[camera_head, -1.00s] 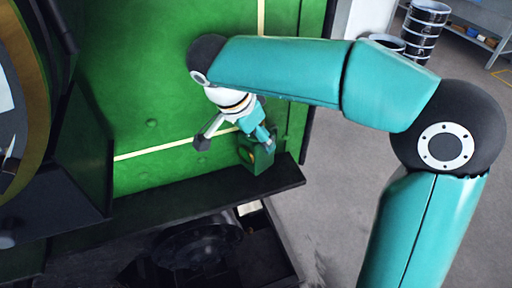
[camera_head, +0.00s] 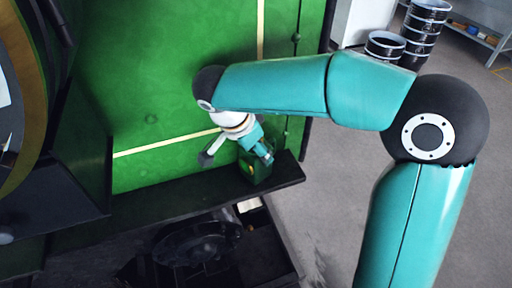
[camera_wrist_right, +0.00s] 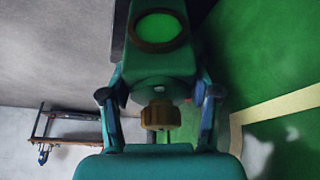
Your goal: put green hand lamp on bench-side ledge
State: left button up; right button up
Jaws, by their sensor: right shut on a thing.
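The green hand lamp (camera_head: 256,170) is a small dark green box with a yellow knob, at the right end of the dark ledge (camera_head: 150,215) in the head view. My right gripper (camera_head: 262,153) is shut on it from above. In the right wrist view the lamp (camera_wrist_right: 158,62) sits between the two fingers, its round green lens and brass knob showing. The lamp is upright or nearly so. I cannot tell whether its base touches the ledge. My left gripper is not in view.
The green tram side wall (camera_head: 160,90) with cream lines rises close behind the lamp and gripper. Dark machinery (camera_head: 195,245) lies below the ledge. Black drums (camera_head: 422,35) and a shelf stand far at the upper right. The grey floor right of the ledge is clear.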

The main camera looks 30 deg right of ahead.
jog(key=o, duration=1.3)
jog(key=shift+o, duration=0.2)
jog(key=shift+r, duration=0.1)
jog(key=shift+r+p, duration=0.2)
jog(key=shift+p, duration=0.2)
jog(key=v, duration=1.2)
jog(key=shift+p, duration=0.45)
jog(key=shift+s+f, duration=0.1)
jog(key=shift+f, duration=0.05)
